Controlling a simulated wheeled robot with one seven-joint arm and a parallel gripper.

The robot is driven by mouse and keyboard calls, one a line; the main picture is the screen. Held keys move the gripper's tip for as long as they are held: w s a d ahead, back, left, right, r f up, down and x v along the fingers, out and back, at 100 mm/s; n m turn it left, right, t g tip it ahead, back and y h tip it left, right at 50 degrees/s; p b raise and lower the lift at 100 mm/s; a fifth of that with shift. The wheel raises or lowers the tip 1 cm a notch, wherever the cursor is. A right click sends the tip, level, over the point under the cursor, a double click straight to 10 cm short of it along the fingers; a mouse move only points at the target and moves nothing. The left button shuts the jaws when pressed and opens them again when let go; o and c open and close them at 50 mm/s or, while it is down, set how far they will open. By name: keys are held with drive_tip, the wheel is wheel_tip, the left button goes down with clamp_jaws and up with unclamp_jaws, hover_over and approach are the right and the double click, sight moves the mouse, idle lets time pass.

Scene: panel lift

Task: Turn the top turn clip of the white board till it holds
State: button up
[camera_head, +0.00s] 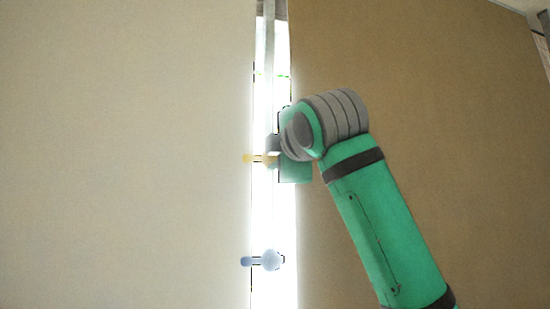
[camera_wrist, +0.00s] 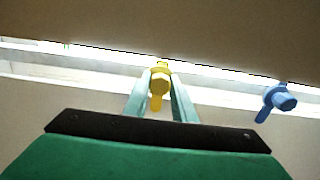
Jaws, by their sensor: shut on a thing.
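The white board (camera_head: 125,155) fills the left of the head view and shows pale at the bottom of the wrist view. The top turn clip is yellow (camera_head: 248,158); it also shows in the wrist view (camera_wrist: 159,82). Its lever points left in the head view, its tip at the board's right edge. My gripper (camera_head: 268,158) is at this clip. In the wrist view its two fingers (camera_wrist: 159,92) stand on either side of the yellow lever, shut on it. My gripper partly hides the clip's pivot in the head view.
A blue turn clip (camera_head: 268,260) sits below, its lever also pointing left; it shows at right in the wrist view (camera_wrist: 279,101). A brown panel (camera_head: 450,100) stands on the right. A bright upright strip (camera_head: 272,220) lies between the panels.

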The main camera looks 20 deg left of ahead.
idle(0.4)
drive_tip(key=o, duration=0.8)
drive_tip(key=v, duration=1)
drive_tip(key=shift+s+d, duration=0.2)
drive_tip(key=shift+s, duration=0.1)
